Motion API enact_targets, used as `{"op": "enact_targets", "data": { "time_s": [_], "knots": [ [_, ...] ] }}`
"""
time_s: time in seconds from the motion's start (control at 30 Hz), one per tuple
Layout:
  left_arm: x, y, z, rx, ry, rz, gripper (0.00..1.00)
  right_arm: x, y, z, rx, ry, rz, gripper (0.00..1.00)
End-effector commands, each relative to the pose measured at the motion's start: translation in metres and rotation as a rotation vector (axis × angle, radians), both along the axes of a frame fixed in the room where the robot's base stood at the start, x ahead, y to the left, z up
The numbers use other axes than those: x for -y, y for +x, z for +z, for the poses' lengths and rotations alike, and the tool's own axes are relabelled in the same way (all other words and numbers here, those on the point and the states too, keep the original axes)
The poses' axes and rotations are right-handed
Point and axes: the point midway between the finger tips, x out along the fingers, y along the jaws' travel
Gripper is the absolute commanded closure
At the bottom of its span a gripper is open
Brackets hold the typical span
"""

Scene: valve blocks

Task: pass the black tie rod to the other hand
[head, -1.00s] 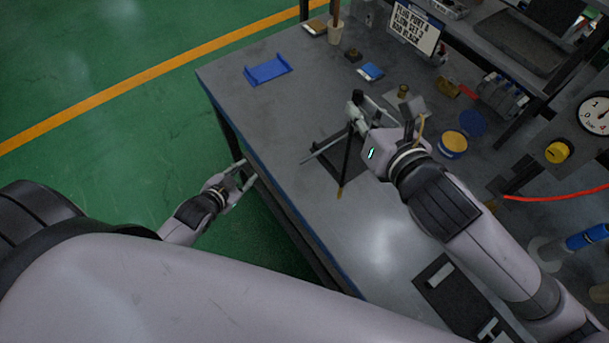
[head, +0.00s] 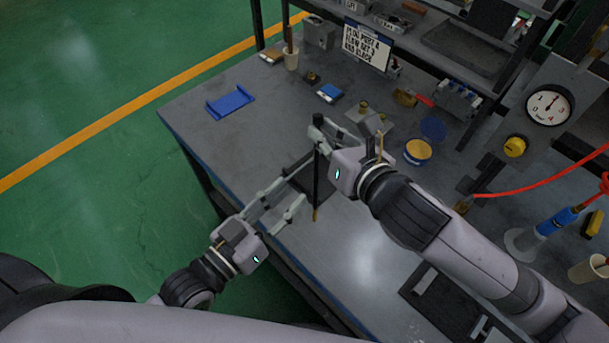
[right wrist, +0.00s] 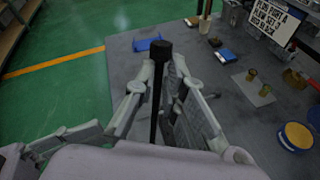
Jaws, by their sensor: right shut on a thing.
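The black tie rod (head: 317,182) hangs roughly upright above the bench, with a brass-coloured lower tip. My right gripper (head: 318,138) is shut on its upper part. In the right wrist view the rod (right wrist: 155,110) stands between my right fingers, with a wide black cap (right wrist: 160,49) on top. My left gripper (head: 280,198) is open and empty, over the bench's front edge, to the left of the rod's lower half. Part of my left gripper also shows at the lower left of the right wrist view.
A blue tray (head: 231,102) is at the bench's left, and a yellow-topped tin (head: 418,150) is right of my right gripper. A sign (head: 367,45) and pressure gauge (head: 549,105) stand behind. The left bench surface is mostly clear.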

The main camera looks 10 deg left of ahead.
Motion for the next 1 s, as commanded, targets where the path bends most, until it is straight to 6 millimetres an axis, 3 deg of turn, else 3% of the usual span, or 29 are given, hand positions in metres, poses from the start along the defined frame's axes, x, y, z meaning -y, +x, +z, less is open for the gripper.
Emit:
{"op": "enact_targets", "data": {
  "time_s": [0.3,0.5,1.0],
  "knots": [
    [0.03,0.055,0.001,0.004,-0.002,0.001,0.69,0.0,0.0,0.001,0.002,0.001,0.0,1.0],
    [0.044,0.078,0.0,0.002,0.001,0.0,0.69,0.0,0.0,0.001,0.002,0.001,0.0,1.0],
    [0.049,0.088,0.0,-0.001,0.003,0.0,0.71,0.0,0.0,0.001,0.002,0.001,0.0,1.0]
  ]
}}
